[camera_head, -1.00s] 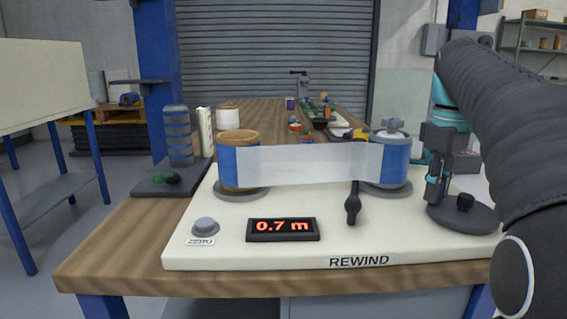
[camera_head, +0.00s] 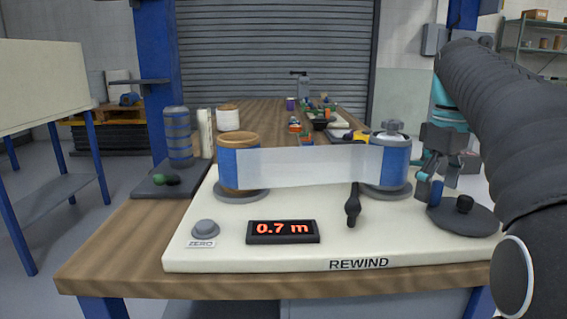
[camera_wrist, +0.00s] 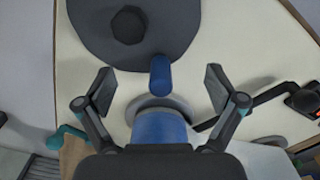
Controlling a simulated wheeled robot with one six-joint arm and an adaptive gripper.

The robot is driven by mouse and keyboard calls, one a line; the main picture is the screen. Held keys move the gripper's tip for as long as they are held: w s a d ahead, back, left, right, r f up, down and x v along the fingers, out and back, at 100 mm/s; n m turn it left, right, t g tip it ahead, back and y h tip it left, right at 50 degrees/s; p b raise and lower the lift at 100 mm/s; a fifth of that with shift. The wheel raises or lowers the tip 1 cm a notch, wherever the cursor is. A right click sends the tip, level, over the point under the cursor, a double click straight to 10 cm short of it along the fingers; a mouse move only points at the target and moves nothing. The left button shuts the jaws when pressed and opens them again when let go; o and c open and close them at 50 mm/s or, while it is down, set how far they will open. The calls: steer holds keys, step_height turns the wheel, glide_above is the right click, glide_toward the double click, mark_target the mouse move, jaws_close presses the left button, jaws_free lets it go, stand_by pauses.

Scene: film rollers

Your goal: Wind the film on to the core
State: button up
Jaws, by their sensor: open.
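The wooden core (camera_head: 238,145) stands on the left spindle with a blue band on it. A pale strip of film (camera_head: 308,166) runs taut to the blue roll (camera_head: 396,160) on the right spindle; the roll also shows in the wrist view (camera_wrist: 160,128). A grey crank disc (camera_head: 470,218) lies at the board's right, with a black knob and an upright blue handle (camera_head: 436,191). My gripper (camera_head: 438,178) is open above the disc. In the wrist view the blue handle (camera_wrist: 160,76) is between my spread fingers (camera_wrist: 158,72), apart from both.
The cream board (camera_head: 300,207) carries a display (camera_head: 283,231) reading 0.7 m, a ZERO button (camera_head: 205,228) and a black lever (camera_head: 353,206). A stack of blue-grey rings (camera_head: 178,137) stands left. Assorted items sit farther back on the wooden table.

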steer(key=shift+r+p, duration=1.6)
steer(key=shift+r, duration=1.75)
steer(key=shift+a, duration=0.1)
